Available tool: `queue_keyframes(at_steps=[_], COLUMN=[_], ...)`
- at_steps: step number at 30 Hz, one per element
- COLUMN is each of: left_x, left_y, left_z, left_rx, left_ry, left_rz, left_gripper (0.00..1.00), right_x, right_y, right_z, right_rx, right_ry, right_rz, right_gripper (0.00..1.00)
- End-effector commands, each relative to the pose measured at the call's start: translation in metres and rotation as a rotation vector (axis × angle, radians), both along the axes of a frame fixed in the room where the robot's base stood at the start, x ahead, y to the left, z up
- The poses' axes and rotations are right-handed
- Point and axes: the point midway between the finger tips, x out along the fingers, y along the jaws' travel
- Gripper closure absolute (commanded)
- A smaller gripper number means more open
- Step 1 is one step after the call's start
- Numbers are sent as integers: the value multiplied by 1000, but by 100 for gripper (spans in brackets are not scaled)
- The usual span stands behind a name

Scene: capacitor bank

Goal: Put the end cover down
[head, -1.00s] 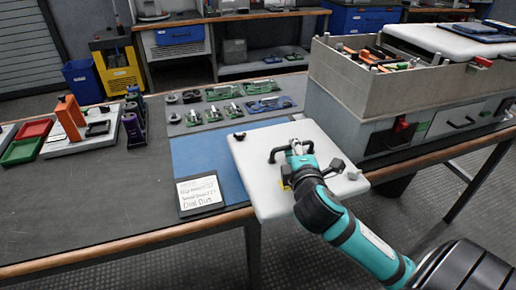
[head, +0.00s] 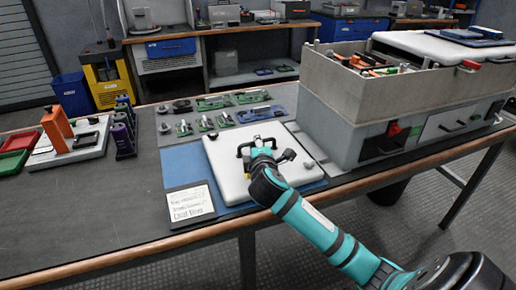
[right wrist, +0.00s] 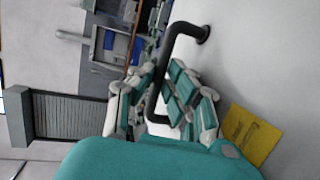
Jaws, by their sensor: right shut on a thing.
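The end cover (head: 222,178) is a white, rounded-corner panel with a black bar handle (head: 243,149) on its upper face. It lies flat over the blue mat (head: 186,168) on the bench; I cannot tell whether it touches the mat or hangs just above it. My right gripper (head: 260,150) is shut on the handle, its arm coming in from the lower right. The right wrist view shows the gripper's fingers (right wrist: 165,98) around the handle (right wrist: 180,38), with a yellow label (right wrist: 250,135) on the white face. My left gripper is not in view.
A grey open-topped bank housing (head: 350,100) stands close to the right of the cover. A handwritten card (head: 190,203) lies at the mat's front left. Several green and blue parts (head: 225,105) lie behind.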

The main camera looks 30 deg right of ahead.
Motion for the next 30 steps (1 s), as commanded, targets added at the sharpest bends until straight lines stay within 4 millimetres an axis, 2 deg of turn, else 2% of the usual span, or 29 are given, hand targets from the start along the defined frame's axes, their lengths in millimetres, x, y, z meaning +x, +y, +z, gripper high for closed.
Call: queue_keyframes(at_steps=[11, 12, 16, 25, 29, 30], left_x=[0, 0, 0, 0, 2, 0], left_y=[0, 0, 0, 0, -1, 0], left_z=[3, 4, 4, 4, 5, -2], left_rx=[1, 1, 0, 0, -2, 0], left_ry=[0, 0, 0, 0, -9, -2], left_rz=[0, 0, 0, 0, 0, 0], left_gripper=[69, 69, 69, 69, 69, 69], right_x=[0, 0, 0, 0, -11, -16], right_y=[0, 0, 0, 0, 6, 9], right_z=[-2, -3, -3, -1, 1, 2], right_rx=[-1, 1, 1, 0, -1, 0], right_ry=[-4, 0, 0, -2, 0, -1], right_rz=[0, -1, 0, 0, 1, 1], right_gripper=[100, 82, 65, 64, 64, 64])
